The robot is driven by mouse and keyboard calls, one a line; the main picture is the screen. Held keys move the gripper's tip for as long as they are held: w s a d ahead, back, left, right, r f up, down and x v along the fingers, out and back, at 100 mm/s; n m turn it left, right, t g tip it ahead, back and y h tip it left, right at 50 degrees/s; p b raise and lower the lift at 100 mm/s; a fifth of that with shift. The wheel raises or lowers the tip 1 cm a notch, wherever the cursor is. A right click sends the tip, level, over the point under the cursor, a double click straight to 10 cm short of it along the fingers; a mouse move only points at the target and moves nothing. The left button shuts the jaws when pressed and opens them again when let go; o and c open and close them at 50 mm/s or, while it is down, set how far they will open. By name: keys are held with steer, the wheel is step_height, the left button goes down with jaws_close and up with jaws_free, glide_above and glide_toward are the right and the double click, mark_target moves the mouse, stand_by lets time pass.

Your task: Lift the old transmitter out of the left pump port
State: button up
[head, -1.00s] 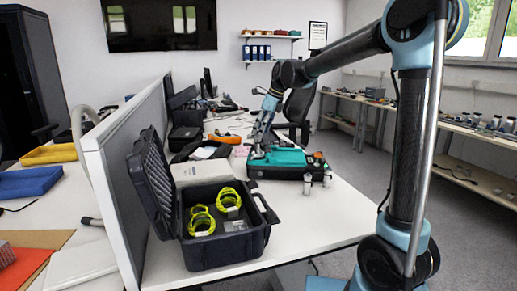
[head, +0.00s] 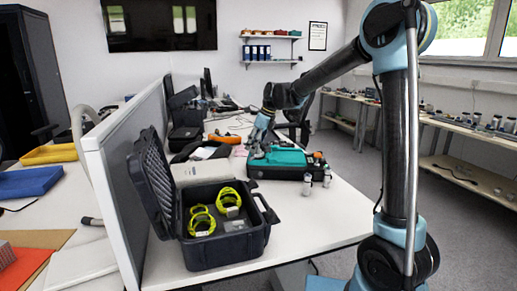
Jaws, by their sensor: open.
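A teal and black pump unit (head: 283,158) lies on the white table, right of the middle of the head view. My gripper (head: 254,151) is at the left end of the pump unit, pointing down, with its fingers open. It is small and far off, so I cannot tell whether it touches anything. The left port and an old transmitter in it cannot be made out; the gripper covers that area. Two small silvery cylinders, a nearer one (head: 307,185) and a farther one (head: 327,177), stand at the right front of the pump unit.
An open black case (head: 225,248) with yellow-green rings stands in front on the table (head: 315,222). The table's right front is clear.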

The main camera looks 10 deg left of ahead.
steer(key=shift+c, duration=0.5)
jaws_close()
step_height(320, 180, up, 14)
stand_by(0.8)
